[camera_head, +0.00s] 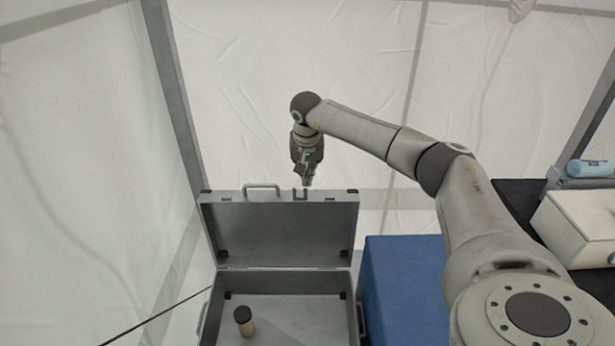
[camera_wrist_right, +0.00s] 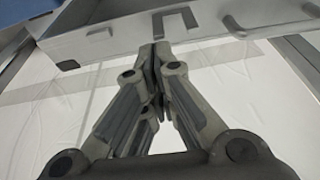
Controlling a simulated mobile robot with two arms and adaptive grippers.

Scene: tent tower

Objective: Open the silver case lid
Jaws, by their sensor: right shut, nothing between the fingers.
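The silver case (camera_head: 345,308) stands open in the head view, its lid (camera_head: 280,228) raised about upright on the rear hinge. A handle (camera_head: 262,187) and a latch (camera_head: 300,194) show on the lid's top edge. My right gripper (camera_head: 307,183) is shut and empty, pointing down by the lid's top edge, near the latch. In the right wrist view my right gripper (camera_wrist_right: 155,48) has its fingertips together close to the lid's edge (camera_wrist_right: 215,30) and the latch. I cannot tell whether they touch. My left gripper is not in view.
A small bottle with a black cap (camera_head: 244,322) stands inside the case. A blue box (camera_head: 402,285) is close to the case's right side. A white box (camera_head: 575,228) and a light-blue cylinder (camera_head: 590,168) are at the far right. Tent walls and grey poles stand behind.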

